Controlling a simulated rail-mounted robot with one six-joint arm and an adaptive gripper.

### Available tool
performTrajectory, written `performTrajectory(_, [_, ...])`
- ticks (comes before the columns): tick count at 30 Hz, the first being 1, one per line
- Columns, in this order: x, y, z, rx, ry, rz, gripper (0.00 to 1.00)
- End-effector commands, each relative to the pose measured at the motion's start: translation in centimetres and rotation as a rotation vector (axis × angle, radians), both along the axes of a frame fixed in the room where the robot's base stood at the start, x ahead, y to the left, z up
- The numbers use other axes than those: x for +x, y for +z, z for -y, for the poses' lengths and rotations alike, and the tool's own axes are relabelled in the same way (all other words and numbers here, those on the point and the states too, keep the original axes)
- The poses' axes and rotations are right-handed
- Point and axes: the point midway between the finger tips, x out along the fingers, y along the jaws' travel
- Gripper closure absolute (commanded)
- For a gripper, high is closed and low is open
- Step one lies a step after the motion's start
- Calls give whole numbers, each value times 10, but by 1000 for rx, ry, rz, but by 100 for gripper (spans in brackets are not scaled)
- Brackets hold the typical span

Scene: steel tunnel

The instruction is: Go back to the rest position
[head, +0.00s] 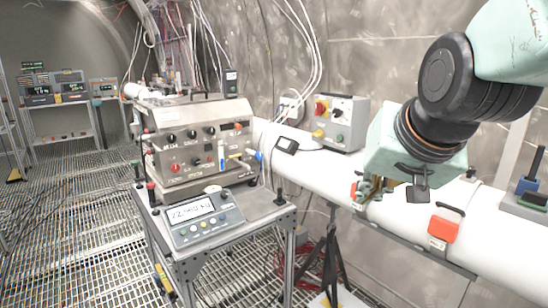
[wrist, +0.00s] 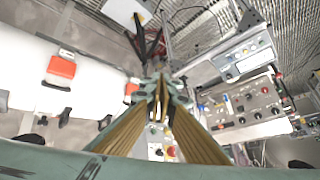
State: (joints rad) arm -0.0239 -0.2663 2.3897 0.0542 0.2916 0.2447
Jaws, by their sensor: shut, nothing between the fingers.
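My gripper (head: 372,190) hangs below the teal wrist of my arm at the right of the head view, in front of the white pipe (head: 312,172). In the wrist view my gripper (wrist: 161,82) points away from the camera, its fingers together and nothing between them. An orange-red clamp or tag (head: 443,229) sits on the pipe to the right of my gripper, and it also shows in the wrist view (wrist: 62,67). A second red piece is partly hidden by my gripper.
A metal cart (head: 240,228) carries a scale with a display (head: 195,214) and a control box with knobs (head: 200,142). A grey switch box (head: 341,122) is behind the pipe. A black tripod (head: 331,250) stands below it.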

Motion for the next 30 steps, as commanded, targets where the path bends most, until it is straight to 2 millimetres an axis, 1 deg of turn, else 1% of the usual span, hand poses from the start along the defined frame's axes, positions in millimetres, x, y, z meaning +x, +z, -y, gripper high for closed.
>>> performTrajectory(1, [-14,0,1,-9,10,-14,100])
performTrajectory(3, [-33,-2,2,-22,25,-42,100])
performTrajectory(8, [-76,-8,4,-55,61,-102,100])
performTrajectory(24, [-224,-31,14,-145,182,-303,100])
performTrajectory(27, [-246,-35,16,-157,200,-334,100])
performTrajectory(30, [-262,-38,17,-165,213,-357,100])
